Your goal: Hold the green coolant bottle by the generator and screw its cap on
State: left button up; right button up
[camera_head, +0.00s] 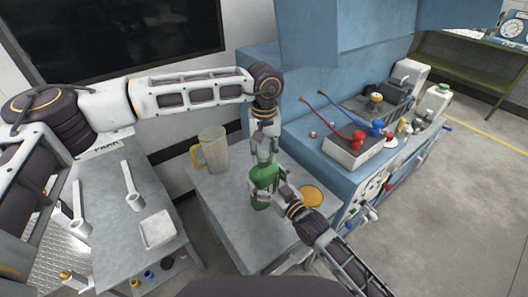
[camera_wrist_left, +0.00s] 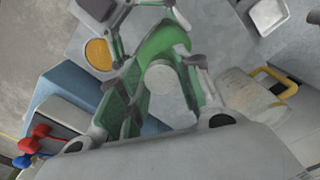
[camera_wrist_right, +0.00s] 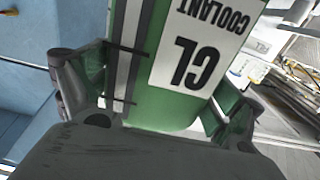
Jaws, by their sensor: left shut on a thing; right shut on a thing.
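The green coolant bottle (camera_head: 263,177) stands upright over the small grey table near its middle. Its white label, reading COOLANT, fills much of the right wrist view (camera_wrist_right: 205,50). My right gripper (camera_head: 274,194) is shut around the bottle's body from the right. My left gripper (camera_head: 264,152) points down from above at the bottle's top. In the left wrist view a round whitish cap (camera_wrist_left: 161,79) sits between its fingers, in line with the bottle (camera_wrist_left: 163,40). The fingers hide the neck, so I cannot tell how far the cap is seated.
A clear pitcher with a yellow handle (camera_head: 212,150) stands behind left on the table. An orange disc (camera_head: 311,195) lies to the bottle's right. The blue generator (camera_head: 330,125) flanks the table's right. A bench with wrenches (camera_head: 132,187) and a white tray (camera_head: 158,229) is left.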

pick_arm(q)
jog(key=shift+f, duration=0.55)
dwell(0.6)
pick_arm(e)
jog(key=c, duration=0.5)
pick_arm(q)
jog(key=m, duration=0.5)
pick_arm(e)
jog(key=shift+c, duration=0.2)
pick_arm(q)
jog(key=m, duration=0.5)
jog(key=shift+w+a, duration=0.1)
jog(key=shift+a, duration=0.05)
jog(key=o, duration=0.7)
jog(key=shift+r, duration=0.1)
